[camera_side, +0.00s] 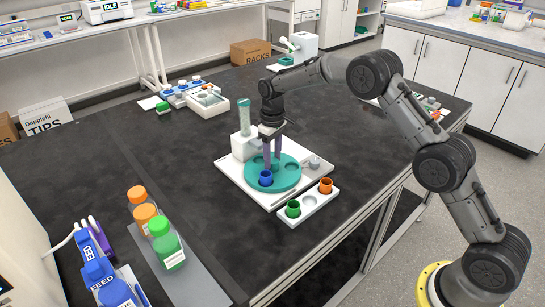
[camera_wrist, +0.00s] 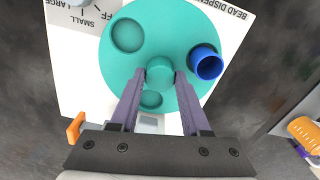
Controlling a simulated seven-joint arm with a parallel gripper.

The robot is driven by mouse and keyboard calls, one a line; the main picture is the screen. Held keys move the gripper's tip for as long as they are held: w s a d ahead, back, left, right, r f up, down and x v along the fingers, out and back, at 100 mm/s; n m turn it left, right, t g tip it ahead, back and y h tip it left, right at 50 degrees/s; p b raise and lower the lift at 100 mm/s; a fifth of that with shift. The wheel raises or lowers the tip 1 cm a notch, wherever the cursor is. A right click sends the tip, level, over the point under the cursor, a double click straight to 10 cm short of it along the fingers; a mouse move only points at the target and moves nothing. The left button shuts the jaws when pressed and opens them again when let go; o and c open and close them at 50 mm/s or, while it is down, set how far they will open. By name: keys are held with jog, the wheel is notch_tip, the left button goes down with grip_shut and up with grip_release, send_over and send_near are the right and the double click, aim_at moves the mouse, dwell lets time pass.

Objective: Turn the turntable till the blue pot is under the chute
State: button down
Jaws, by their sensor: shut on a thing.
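The teal turntable (camera_side: 290,181) lies on a white base plate in the side view; it also fills the middle of the wrist view (camera_wrist: 175,25). The blue pot (camera_side: 266,178) stands upright in a well at its near-left edge, and right of the hub in the wrist view (camera_wrist: 206,63). My gripper (camera_wrist: 160,76) points down, its purple fingers shut on the central teal hub (camera_wrist: 160,72). The white dispenser (camera_side: 244,146) with its clear tube (camera_side: 244,116) stands behind the turntable's left side. The chute outlet is hidden; the blue pot looks away from the dispenser.
A white tray (camera_side: 312,201) with a green pot (camera_side: 292,209) and an orange pot (camera_side: 326,185) sits close in front. Empty wells (camera_wrist: 128,35) show on the turntable. A grey dial (camera_side: 313,163) is on the base. Bottles (camera_side: 166,243) stand at front left.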

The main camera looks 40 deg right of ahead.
jog(key=shift+r+m, duration=0.15)
jog(key=shift+m, duration=0.45)
dwell(0.4)
jog(key=shift+m, duration=2.3)
jog(key=shift+w+m, duration=0.1)
jog(key=shift+m, duration=9.1)
jog(key=c, duration=0.7)
grip_release()
jog(key=o, duration=0.3)
